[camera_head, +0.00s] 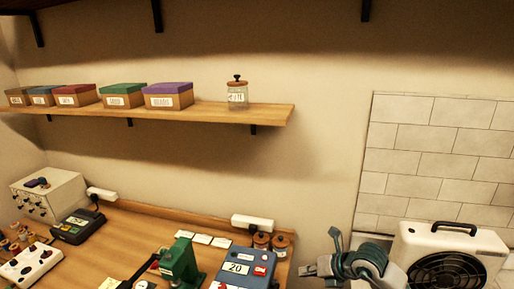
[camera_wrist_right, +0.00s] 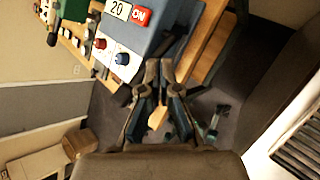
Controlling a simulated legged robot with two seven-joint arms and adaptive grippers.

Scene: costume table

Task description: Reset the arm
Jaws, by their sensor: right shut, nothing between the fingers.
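My right gripper (camera_head: 308,270) is in the head view at the lower middle right, just right of the blue device and beyond the table's right end. In the right wrist view its two fingers (camera_wrist_right: 159,72) are together with nothing between them. They point toward the blue device (camera_head: 243,268), which has a "20" display; it also shows at the top of the wrist view (camera_wrist_right: 140,38) with a red and a blue knob. I cannot tell the exact gap between fingers and device. My left gripper is in neither view.
The wooden table (camera_head: 130,233) also holds a green press (camera_head: 181,262), two lidded jars (camera_head: 281,243) and a dark device (camera_head: 77,226). A white heater (camera_head: 452,252) stands at the right. A shelf (camera_head: 210,113) above bears several lidded boxes and a jar (camera_head: 237,95).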

